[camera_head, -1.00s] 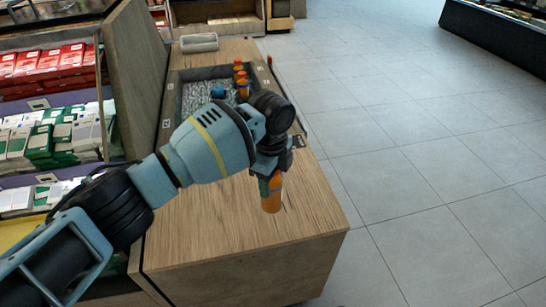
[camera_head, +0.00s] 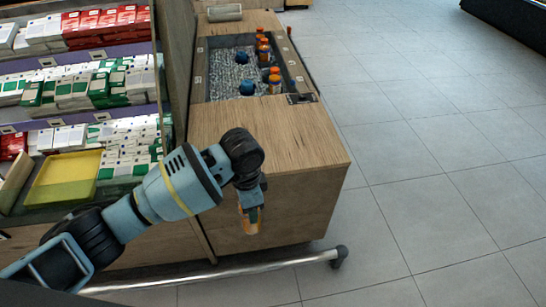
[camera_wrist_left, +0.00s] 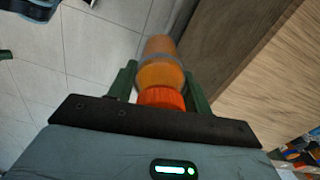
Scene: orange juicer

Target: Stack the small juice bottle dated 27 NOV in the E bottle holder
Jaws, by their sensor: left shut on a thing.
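My left gripper (camera_head: 251,212) is shut on a small orange juice bottle (camera_head: 252,226) in the head view. It holds the bottle in front of the wooden counter's near end, off the top. The left wrist view shows the bottle (camera_wrist_left: 160,72) between the green fingers, its orange cap toward the gripper. Its date cannot be read. Other orange-capped bottles (camera_head: 275,84) stand along the right side of the sunken counter bin (camera_head: 222,92). The holder letters are too small to read. My right gripper is not in view.
Blue round items (camera_head: 247,88) sit in the gravel-like bin. Stocked shelves (camera_head: 80,80) and a yellow tray (camera_head: 65,178) are at left. A metal rail (camera_head: 300,262) runs low in front. Floor at right is clear.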

